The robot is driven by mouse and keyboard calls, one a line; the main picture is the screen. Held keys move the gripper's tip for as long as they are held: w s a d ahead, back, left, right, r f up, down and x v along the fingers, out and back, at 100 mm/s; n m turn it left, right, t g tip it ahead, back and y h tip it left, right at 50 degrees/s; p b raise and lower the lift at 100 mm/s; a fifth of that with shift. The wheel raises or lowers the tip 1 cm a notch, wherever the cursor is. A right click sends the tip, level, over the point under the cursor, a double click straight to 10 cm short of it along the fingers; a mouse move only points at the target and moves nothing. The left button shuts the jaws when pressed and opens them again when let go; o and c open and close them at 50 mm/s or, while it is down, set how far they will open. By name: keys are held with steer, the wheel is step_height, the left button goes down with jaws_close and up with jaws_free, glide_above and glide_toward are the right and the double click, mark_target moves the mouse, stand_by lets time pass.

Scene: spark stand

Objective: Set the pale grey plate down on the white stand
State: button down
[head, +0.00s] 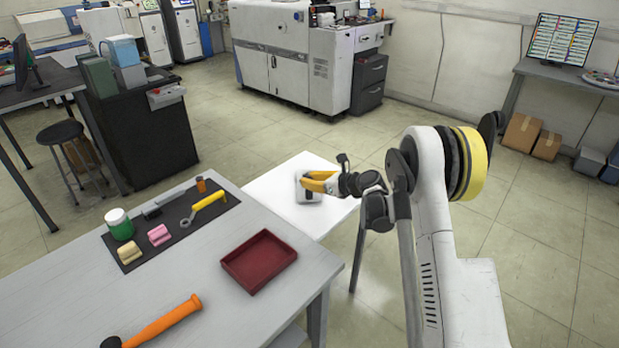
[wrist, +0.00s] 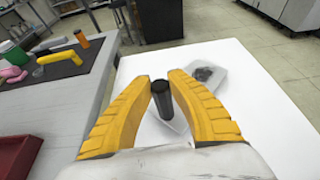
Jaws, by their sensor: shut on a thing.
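The pale grey plate (head: 309,200) is at my gripper (head: 312,182), over the white stand (head: 285,180). In the wrist view my yellow gripper fingers (wrist: 163,86) are shut on a dark upright post (wrist: 162,98), which looks like the plate's handle. The plate (wrist: 222,80) shows beyond and below the fingers, with a dark grey patch on its face. The white stand (wrist: 262,125) spreads around it. Part of the plate is hidden by my fingers. I cannot tell whether its underside touches the stand.
A grey workbench (head: 200,270) adjoins the stand on the left. It holds a dark red tray (head: 259,261), an orange-handled hammer (head: 160,323) and a black mat with a green jar (head: 119,224) and tools. The stand's surface around the plate is clear.

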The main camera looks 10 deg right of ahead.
steer(key=shift+f, duration=0.5)
stand_by(0.4)
steer(key=c, duration=1.3)
jaws_free()
